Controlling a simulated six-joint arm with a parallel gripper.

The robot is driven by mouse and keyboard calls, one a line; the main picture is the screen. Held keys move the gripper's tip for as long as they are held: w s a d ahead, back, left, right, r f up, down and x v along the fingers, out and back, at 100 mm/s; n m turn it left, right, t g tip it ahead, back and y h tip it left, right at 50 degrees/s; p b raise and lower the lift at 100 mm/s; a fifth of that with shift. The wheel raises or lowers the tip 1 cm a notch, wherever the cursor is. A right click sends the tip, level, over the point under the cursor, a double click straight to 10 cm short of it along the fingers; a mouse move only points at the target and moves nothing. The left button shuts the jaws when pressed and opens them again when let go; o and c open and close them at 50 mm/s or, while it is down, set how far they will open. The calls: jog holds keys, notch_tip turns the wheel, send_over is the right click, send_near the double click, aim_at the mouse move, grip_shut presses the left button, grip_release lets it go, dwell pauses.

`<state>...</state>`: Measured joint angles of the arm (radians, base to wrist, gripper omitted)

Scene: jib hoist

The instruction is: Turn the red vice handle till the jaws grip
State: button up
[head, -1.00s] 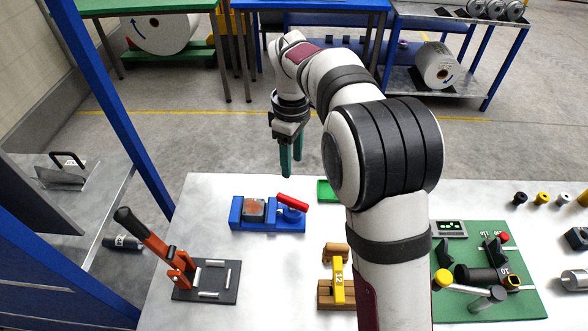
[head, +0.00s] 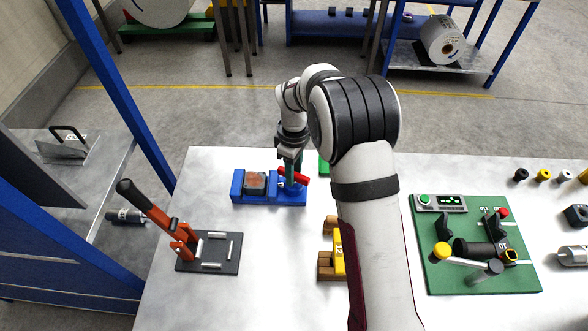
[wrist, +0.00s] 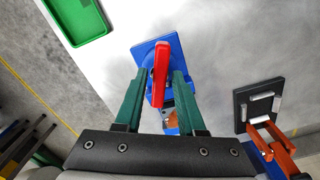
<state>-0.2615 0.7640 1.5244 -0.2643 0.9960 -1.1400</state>
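The blue vice (head: 240,196) stands on the white table, with a grey and rusty-brown block (head: 256,181) between its jaws. Whether the jaws touch the block I cannot tell. The red handle (head: 303,179) is at the vice's right end, partly hidden by my fingers in the head view. My gripper (head: 290,176) is over that end, pointing down. In the wrist view, the green fingers of my gripper (wrist: 159,73) are open, one on each side of the red handle (wrist: 161,75), with a visible gap on both sides. The blue vice (wrist: 142,51) shows beneath.
A green tray (wrist: 78,18) lies beside the vice. A yellow-topped wooden block (head: 327,265) and a green fixture board (head: 440,275) are to the right.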

grip_shut()
jog(key=shift+m, duration=0.4)
jog(key=m, duration=1.9)
jog(key=shift+a+m, duration=0.1)
jog(key=shift+m, duration=0.2)
dwell(0.4)
